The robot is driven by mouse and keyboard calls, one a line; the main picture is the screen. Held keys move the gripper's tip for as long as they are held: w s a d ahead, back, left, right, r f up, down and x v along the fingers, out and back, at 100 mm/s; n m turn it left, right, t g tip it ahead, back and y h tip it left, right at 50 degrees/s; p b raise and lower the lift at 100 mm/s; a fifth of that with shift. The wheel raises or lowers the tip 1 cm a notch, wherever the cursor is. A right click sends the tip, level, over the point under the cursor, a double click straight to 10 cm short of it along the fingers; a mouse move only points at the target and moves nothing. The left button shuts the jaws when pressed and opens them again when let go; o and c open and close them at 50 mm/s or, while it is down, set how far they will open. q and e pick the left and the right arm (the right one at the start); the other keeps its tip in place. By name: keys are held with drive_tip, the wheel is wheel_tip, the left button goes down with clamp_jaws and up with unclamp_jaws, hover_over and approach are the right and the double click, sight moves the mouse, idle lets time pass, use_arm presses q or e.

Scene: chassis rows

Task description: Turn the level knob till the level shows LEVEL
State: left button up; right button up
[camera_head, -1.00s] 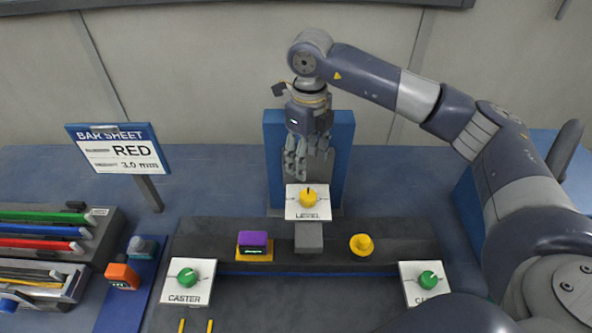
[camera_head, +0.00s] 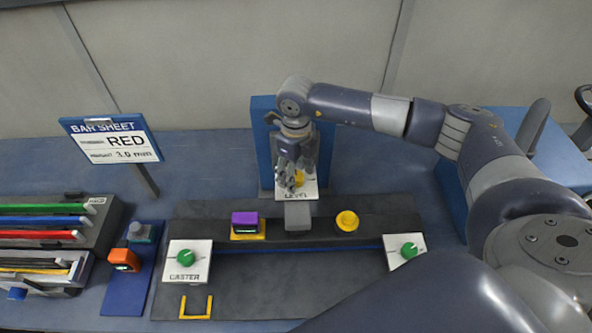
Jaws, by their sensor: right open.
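The yellow level knob (camera_head: 299,179) sits on a white plate (camera_head: 310,190) marked LEVEL, in front of a blue upright panel (camera_head: 264,118). My right gripper (camera_head: 291,184) is open, pointing down at the knob and partly covering it; I cannot tell whether the fingers touch it. A purple-topped device (camera_head: 245,219) on a yellow base has a small dark display with green marks, too small to read. My left gripper is not in view.
Green knobs stand on the CASTER plate (camera_head: 172,273) at left and another plate (camera_head: 391,260) at right. A yellow round knob (camera_head: 347,221) sits on the dark beam. Coloured bars (camera_head: 45,221), an orange device (camera_head: 124,260) and a BAR SHEET sign (camera_head: 112,142) are at left.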

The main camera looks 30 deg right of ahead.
drive_tip(key=shift+w, duration=0.1)
drive_tip(key=c, duration=1.1)
drive_tip(key=shift+o, duration=0.2)
drive_tip(key=shift+f+m+b, duration=0.2)
drive_tip(key=shift+m+b, duration=0.85)
drive_tip(key=shift+m, duration=0.15)
drive_tip(key=m+b, duration=0.2)
drive_tip(key=m, duration=0.1)
drive_tip(key=shift+m, duration=0.3)
drive_tip(key=m+b, duration=0.2)
drive_tip(key=m, duration=0.1)
drive_tip(key=shift+r, duration=0.1)
drive_tip(key=shift+r+m+b, duration=0.1)
drive_tip(key=shift+m+b, duration=0.5)
drive_tip(key=shift+m, duration=0.7)
